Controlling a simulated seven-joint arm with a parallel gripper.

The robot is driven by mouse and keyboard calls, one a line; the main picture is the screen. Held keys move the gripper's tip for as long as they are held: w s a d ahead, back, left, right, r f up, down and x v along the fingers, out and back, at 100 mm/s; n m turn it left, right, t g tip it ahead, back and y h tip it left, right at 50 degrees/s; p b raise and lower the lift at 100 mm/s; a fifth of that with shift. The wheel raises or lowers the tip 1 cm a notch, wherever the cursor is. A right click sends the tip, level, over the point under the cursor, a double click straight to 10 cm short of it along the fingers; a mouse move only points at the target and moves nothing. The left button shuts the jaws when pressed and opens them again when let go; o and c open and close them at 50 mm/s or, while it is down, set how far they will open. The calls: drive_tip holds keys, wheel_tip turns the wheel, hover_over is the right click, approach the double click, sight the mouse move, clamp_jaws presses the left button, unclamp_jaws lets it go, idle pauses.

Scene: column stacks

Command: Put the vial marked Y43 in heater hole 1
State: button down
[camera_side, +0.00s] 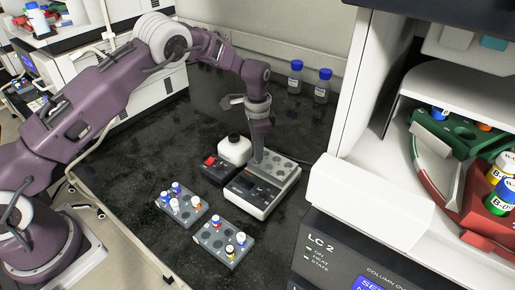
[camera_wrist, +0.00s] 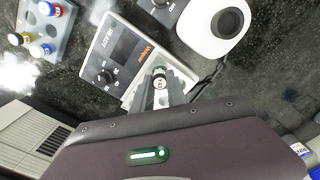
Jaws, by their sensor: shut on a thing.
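My gripper (camera_side: 258,158) points down at the left part of the heater's grey block (camera_side: 287,169), fingertips at or just over its top. In the wrist view my gripper (camera_wrist: 160,84) is shut on a small vial (camera_wrist: 160,77) with a pale top bearing a dark mark that I cannot read. The heater (camera_side: 250,192) also shows in the wrist view (camera_wrist: 113,53), its panel reading READY. The fingers and wrist hide most of the block there. I cannot tell whether the vial's lower end is inside a hole, or which one.
Two grey racks, one left (camera_side: 187,217) and one right (camera_side: 215,253), hold several capped vials in front of the heater. Blue-capped bottles (camera_side: 322,87) stand behind. The LC 2 instrument (camera_side: 345,225) bounds the right.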

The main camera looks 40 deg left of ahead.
drive_tip(key=shift+f, duration=0.1)
drive_tip(key=shift+f, duration=0.6)
drive_tip(key=c, duration=1.2)
unclamp_jaws()
drive_tip(key=shift+c, duration=0.2)
drive_tip(key=shift+o, duration=0.4)
drive_tip(key=shift+o, duration=1.2)
drive_tip(key=shift+r, duration=0.15)
drive_tip(key=shift+r, duration=2.9)
